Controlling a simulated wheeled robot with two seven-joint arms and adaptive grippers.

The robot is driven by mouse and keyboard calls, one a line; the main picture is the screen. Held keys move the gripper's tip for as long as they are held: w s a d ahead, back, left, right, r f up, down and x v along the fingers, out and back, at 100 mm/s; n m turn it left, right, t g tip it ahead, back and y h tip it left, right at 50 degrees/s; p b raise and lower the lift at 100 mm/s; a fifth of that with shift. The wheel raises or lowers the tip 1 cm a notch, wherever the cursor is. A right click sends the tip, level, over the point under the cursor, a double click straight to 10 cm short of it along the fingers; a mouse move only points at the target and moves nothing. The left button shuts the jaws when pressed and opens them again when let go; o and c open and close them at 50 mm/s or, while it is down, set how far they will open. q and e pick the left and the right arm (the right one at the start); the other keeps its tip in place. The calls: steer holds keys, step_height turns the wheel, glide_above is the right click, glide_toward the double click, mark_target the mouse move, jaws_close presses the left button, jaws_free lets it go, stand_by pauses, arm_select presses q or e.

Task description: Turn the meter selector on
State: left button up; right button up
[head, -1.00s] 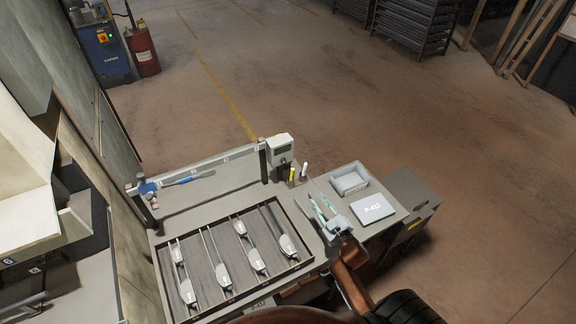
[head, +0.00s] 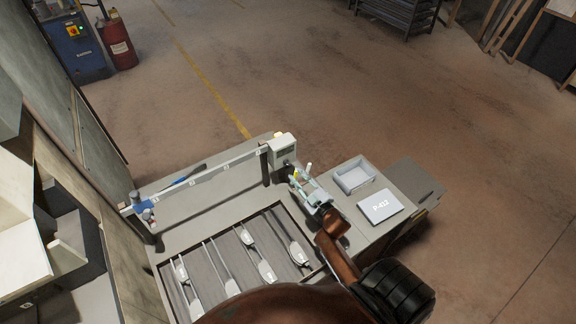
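The meter (head: 283,147) is a small light-grey box with a dark display on a post at the right end of the white rail, at the back of the bench. Its selector is too small to make out, and the area below the meter is partly hidden by my gripper. My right gripper (head: 298,180) reaches up from the bottom right, just below and to the right of the meter. Its fingers look apart with nothing between them. I cannot tell whether a fingertip touches the meter. My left gripper is not in view.

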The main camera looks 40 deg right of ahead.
mark_target(289, 165)
steer(key=w, duration=0.4)
steer(key=shift+d, duration=0.4)
steer(key=shift+w, duration=0.7)
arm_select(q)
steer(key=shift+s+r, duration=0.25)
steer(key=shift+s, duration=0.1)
arm_select(e)
jaws_close()
